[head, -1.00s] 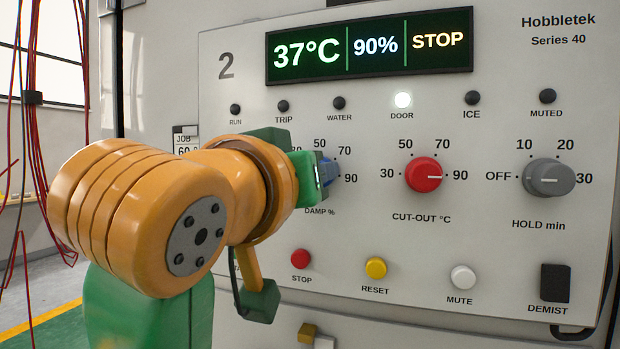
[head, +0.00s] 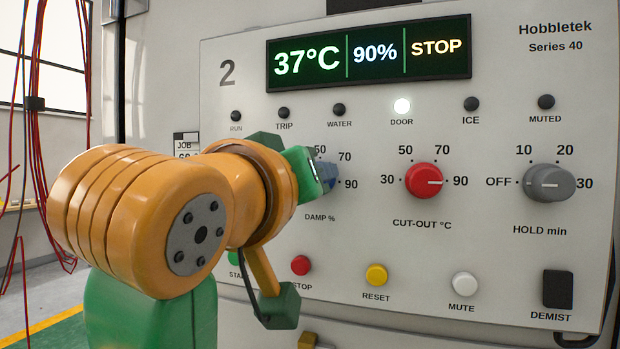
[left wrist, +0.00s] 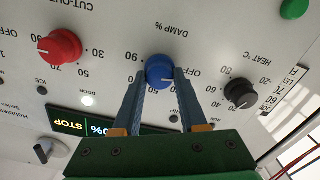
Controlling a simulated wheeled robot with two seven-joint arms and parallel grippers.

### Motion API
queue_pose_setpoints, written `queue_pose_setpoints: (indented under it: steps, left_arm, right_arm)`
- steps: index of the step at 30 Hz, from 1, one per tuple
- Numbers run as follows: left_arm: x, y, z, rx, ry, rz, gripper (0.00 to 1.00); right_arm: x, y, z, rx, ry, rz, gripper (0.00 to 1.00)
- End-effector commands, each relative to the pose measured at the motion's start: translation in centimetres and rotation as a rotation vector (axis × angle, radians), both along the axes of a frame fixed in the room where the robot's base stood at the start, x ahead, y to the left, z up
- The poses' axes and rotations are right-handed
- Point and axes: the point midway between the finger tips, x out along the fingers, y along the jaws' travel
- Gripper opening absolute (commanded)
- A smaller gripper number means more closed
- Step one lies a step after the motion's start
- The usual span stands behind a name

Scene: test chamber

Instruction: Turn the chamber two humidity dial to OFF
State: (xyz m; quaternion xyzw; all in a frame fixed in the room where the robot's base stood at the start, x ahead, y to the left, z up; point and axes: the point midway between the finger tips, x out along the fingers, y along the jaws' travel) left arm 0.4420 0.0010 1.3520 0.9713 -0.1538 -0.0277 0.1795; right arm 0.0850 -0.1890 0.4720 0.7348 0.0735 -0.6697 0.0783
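The chamber two humidity dial is the blue DAMP % knob. It shows in the left wrist view (left wrist: 160,66), and in the head view only a blue edge (head: 330,178) shows behind my gripper. My left gripper (left wrist: 160,74) has one finger on each side of the knob, and both fingertips appear to press on it. In the head view my left gripper (head: 322,175) is at the panel, rolled to a tilt. The wrist view is upside down, with OFF right of the knob. A pale mark on the knob seems to face near 50. The display (head: 370,52) reads 90%. My right gripper is not in view.
The red CUT-OUT dial (head: 424,181) and grey HOLD dial (head: 550,183) are to the right. The dark HEAT dial (left wrist: 240,93) is on the other side. Push buttons, including red STOP (head: 301,265) and yellow RESET (head: 376,275), sit below. The DOOR lamp (head: 402,106) is lit.

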Motion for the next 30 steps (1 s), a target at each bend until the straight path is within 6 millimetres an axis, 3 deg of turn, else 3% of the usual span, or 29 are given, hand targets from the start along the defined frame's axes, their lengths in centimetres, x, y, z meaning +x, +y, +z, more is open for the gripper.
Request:
queue_pose_setpoints:
  steps: [1,3,12,21,30]
  left_arm:
    - [0.0,0.0,0.1,-0.002,-0.003,0.0,0.55]
    - [0.0,0.0,0.1,-0.001,-0.002,0.0,0.71]
    - [-0.2,0.1,-0.1,0.0,-0.002,0.0,0.71]
    - [-5.7,1.8,-0.3,0.0,-0.006,0.0,0.71]
    - [-6.7,2.2,0.0,0.0,0.0,0.0,0.71]
  right_arm:
    - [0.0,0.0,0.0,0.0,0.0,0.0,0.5]
    - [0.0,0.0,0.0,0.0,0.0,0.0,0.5]
    - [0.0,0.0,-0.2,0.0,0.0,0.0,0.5]
    - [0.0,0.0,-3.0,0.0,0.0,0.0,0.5]
    - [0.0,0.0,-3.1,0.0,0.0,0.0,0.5]
